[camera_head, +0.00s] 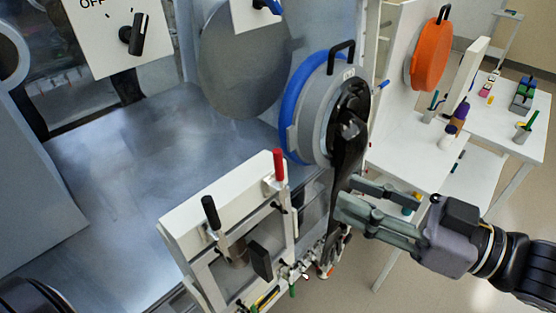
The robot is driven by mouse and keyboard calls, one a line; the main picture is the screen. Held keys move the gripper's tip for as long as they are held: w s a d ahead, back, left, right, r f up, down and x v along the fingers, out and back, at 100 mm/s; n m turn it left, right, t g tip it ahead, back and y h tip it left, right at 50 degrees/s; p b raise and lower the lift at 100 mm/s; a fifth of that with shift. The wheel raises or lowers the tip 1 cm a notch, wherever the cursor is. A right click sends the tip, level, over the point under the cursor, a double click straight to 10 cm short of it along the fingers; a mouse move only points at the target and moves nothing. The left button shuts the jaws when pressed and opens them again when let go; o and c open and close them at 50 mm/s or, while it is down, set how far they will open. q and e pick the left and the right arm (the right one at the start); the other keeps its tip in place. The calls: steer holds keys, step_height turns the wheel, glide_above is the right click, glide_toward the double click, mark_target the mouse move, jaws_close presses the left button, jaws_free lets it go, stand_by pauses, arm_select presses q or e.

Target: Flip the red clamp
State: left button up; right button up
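The red clamp (278,168) has an upright red handle and stands on the top right corner of a white frame (185,230) at the lower middle of the head view. A second clamp with a black handle (211,212) stands at the left of the same frame. My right gripper (346,196) comes in from the right. Its two fingers point left and are apart, with nothing seen between them. It is to the right of the red clamp, clear of it. My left gripper does not show.
A round port door with a blue ring (292,108) and black handle stands just above and right of the red clamp, close to my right fingertips. A grey metal surface (110,190) lies to the left. White tables with small items (505,120) stand at the right.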

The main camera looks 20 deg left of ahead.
mark_target(282, 164)
steer(key=a+p, duration=0.1)
steer(key=a, duration=0.3)
steer(key=w+a+p, duration=0.1)
steer(key=a, duration=0.3)
steer(key=w+a+p, duration=0.1)
steer(key=a, duration=0.3)
steer(key=shift+a+r+p, duration=0.15)
steer(key=shift+a+p, duration=0.05)
steer(key=shift+p, duration=0.15)
steer(key=shift+a, duration=0.4)
steer(key=shift+c, duration=0.4)
jaws_close()
